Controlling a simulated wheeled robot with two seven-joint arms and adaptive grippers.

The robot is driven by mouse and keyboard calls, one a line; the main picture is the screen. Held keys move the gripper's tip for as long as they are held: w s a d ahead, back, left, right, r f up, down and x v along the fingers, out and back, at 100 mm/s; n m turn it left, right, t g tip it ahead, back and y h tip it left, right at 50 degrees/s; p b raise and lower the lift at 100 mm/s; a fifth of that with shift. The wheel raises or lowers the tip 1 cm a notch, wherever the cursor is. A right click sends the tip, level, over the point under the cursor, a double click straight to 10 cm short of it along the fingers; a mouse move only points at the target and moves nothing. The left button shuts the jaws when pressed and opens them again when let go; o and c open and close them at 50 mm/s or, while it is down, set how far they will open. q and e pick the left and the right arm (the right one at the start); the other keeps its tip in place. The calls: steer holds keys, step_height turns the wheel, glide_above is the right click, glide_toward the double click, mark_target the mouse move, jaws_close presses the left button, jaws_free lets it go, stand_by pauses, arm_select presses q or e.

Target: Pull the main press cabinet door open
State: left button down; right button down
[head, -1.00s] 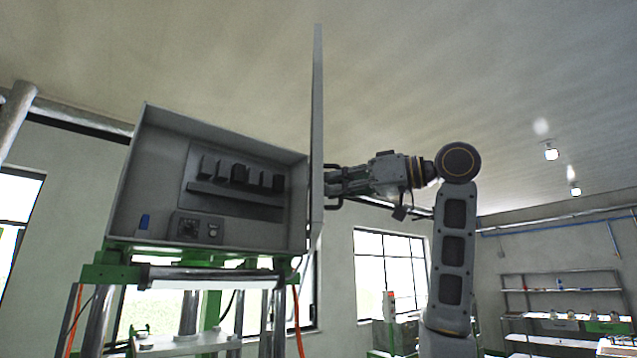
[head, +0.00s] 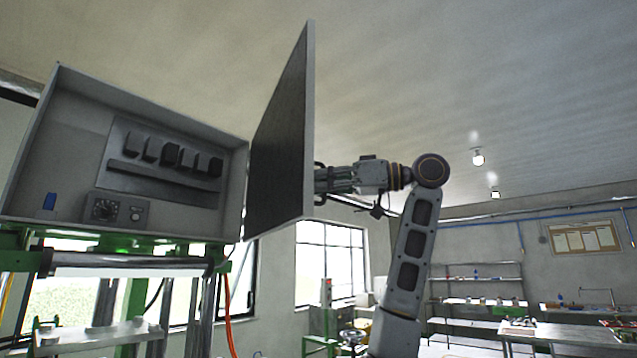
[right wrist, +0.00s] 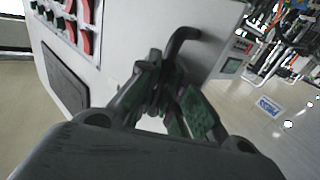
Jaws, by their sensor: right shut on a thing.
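The main press cabinet (head: 80,100) is a grey box on the left of the head view, with its inside exposed. Its door (head: 285,140) stands swung open at the cabinet's right side, with its dark inner face partly turned toward me. My right gripper (head: 325,180) is at the outer face of the door, by the handle, partly hidden behind the door's edge. In the right wrist view its fingers (right wrist: 165,105) are closed around the dark bar handle (right wrist: 183,42) on the pale door face. My left gripper is not in view.
The cabinet sits on a green press frame (head: 130,240) with metal columns. Shelves (head: 475,300) and a workbench (head: 530,330) stand at the back right. The space between the door and the back wall looks open.

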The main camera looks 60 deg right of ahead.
steer(key=c, duration=1.5)
jaws_free()
steer(key=shift+s, duration=0.2)
steer(key=shift+c, duration=0.2)
steer(key=shift+w, duration=0.1)
steer(key=v, duration=1.2)
